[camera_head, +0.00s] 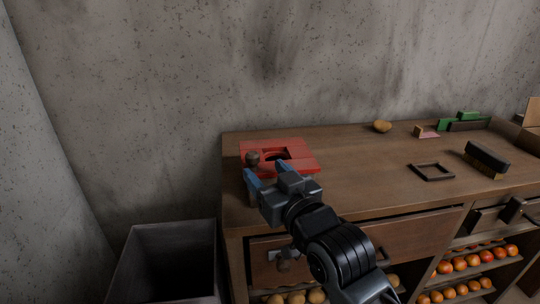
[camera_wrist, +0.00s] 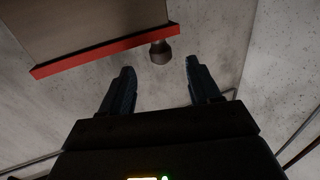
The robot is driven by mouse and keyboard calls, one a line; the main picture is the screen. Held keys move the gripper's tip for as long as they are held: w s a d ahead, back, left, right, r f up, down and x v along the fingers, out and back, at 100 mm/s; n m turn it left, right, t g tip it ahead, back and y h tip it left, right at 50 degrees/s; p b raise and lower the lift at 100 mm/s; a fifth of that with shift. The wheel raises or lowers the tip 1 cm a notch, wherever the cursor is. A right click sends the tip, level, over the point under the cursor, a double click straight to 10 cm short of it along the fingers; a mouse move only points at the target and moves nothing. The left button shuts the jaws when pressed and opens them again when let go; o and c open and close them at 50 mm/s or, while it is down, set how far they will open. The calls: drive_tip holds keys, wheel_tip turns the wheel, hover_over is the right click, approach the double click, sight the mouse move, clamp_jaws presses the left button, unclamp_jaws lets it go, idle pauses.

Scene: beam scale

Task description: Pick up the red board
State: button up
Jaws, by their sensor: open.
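My gripper (camera_head: 266,170) is open and empty at the board's near left side. In the wrist view, a red edge (camera_wrist: 105,50) borders a brownish panel, and the knob (camera_wrist: 160,52) shows just beyond and between the open fingertips (camera_wrist: 160,67). I cannot tell whether the fingers touch the board; my gripper hides part of its near edge.
The wooden bench (camera_head: 360,165) holds a yellowish lump (camera_head: 382,126), a dark square frame (camera_head: 431,172), a brush (camera_head: 487,160) and green blocks (camera_head: 465,122). A grey bin (camera_head: 170,235) stands on the floor at left. The bench middle is largely clear.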

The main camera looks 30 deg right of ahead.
sight(256, 161)
drive_tip(key=w, duration=0.7)
drive_tip(key=shift+w+p, duration=0.2)
drive_tip(key=shift+p, duration=0.15)
drive_tip(key=shift+c, duration=0.2)
drive_tip(key=shift+r, duration=0.1)
clamp_jaws()
